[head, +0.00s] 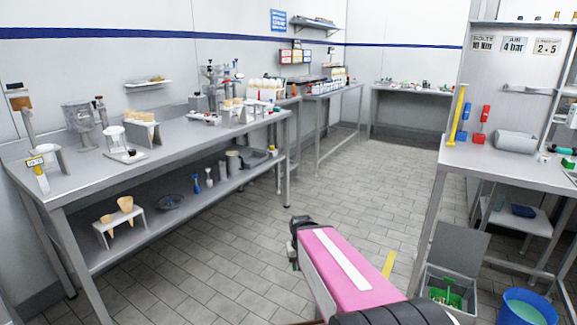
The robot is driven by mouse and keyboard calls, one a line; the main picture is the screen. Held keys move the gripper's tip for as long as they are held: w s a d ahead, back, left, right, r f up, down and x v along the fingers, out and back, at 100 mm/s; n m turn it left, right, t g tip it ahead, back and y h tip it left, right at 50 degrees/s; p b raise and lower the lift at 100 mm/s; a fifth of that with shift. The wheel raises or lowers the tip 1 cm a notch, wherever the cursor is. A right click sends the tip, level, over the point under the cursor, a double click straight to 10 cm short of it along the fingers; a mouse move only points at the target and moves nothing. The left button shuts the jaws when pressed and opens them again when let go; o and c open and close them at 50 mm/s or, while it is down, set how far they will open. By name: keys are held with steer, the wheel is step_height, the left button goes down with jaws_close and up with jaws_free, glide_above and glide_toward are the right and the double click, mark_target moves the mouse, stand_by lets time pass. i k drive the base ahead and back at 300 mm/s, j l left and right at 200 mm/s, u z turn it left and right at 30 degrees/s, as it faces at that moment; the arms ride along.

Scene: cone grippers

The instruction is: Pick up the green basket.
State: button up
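A small green object (446,294), possibly the green basket, shows inside a grey open bin on the floor at the lower right. It is small and partly hidden by the bin's walls, so its shape is hard to make out. My pink arm with a white stripe reaches up from the bottom middle. A dark part at its far end, which may be my gripper (293,250), hangs over the floor, left of the bin and well apart from it. Its fingers cannot be made out, and nothing held is visible.
The grey bin (462,312) stands below the right workbench (500,170), beside a blue bucket (528,308) with pale green contents. A long steel bench (190,160) with a lower shelf runs along the left. The tiled floor (350,185) between the benches is clear.

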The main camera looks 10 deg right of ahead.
mark_target(441, 296)
steer(key=i+j+u, duration=0.25)
steer(key=i+j, duration=0.85)
steer(key=i+z, duration=0.1)
steer(key=i, duration=0.2)
steer(key=i+j+z, duration=0.1)
steer(key=i, duration=0.25)
steer(key=i+l+z, duration=0.3)
steer(key=i+z, duration=0.15)
steer(key=i+l+z, duration=0.15)
steer(key=i+z, duration=0.3)
steer(key=i+l+z, duration=0.1)
steer(key=i+z, duration=0.85)
steer(key=i+j+z, duration=0.25)
steer(key=i+z, duration=0.2)
steer(key=i+j+z, duration=0.1)
steer(key=i+z, duration=0.2)
steer(key=z, duration=0.15)
steer(key=i+j+z, duration=0.2)
steer(key=z, duration=0.25)
steer(key=i+j+z, duration=0.25)
steer(key=z, duration=0.2)
steer(key=i+j+z, duration=0.15)
steer(key=j+z, duration=1.4)
steer(key=j, duration=0.15)
steer(key=j+z, duration=0.25)
steer(key=j, duration=0.25)
steer(key=z, duration=0.35)
steer(key=k, duration=0.05)
